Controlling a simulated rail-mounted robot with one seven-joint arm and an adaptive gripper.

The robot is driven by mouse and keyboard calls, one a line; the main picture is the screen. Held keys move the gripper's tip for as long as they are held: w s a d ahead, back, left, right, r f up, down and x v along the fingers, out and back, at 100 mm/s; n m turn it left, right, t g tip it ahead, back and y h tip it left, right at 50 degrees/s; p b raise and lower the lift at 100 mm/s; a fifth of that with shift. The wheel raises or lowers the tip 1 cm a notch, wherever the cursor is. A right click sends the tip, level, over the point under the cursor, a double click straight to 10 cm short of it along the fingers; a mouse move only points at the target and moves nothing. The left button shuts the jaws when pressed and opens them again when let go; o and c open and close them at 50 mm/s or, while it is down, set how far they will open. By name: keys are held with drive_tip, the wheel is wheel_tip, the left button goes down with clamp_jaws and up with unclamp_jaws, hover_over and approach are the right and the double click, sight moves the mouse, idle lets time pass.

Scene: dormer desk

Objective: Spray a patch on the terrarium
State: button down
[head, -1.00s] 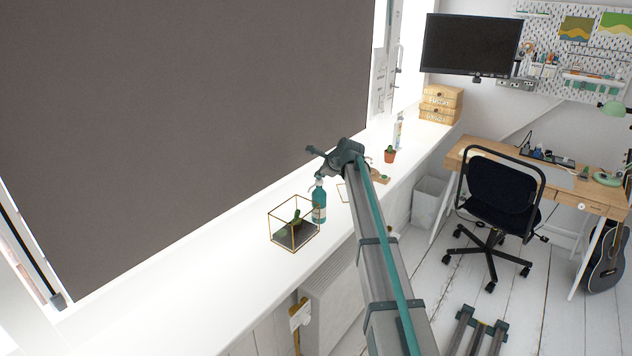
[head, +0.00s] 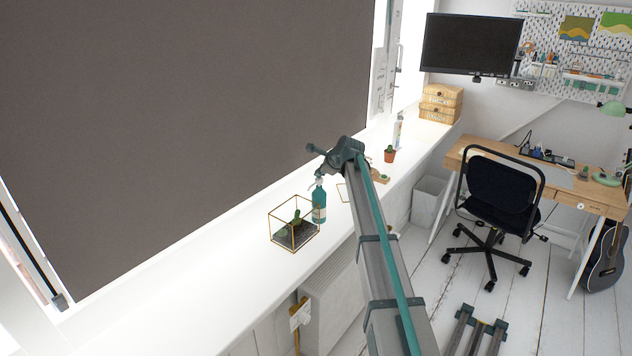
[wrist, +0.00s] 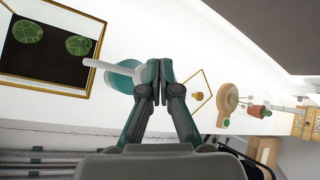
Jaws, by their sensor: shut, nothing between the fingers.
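The terrarium (head: 293,237), a gold-edged glass box with dark soil and green plants, stands on the white sill. In the wrist view the terrarium's gold frame (wrist: 92,75) is at upper left. The teal spray bottle (head: 319,207) stands upright just right of the terrarium. In the wrist view, the bottle's teal body (wrist: 122,82) and white nozzle show left of the fingers, the nozzle pointing toward the terrarium. My gripper (wrist: 157,80) is shut and empty, at the bottle's top; its fingers hide part of the bottle. I cannot tell whether they touch it.
To the right on the sill are a thin gold frame (head: 342,193), a small potted cactus (head: 389,155), a clear bottle (head: 398,133) and wooden boxes (head: 440,104). A dark blind (head: 190,110) covers the window behind. The sill left of the terrarium is clear.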

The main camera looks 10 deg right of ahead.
sight(320, 179)
drive_tip(key=shift+r+p, duration=1.55)
drive_tip(key=shift+r, duration=1.4)
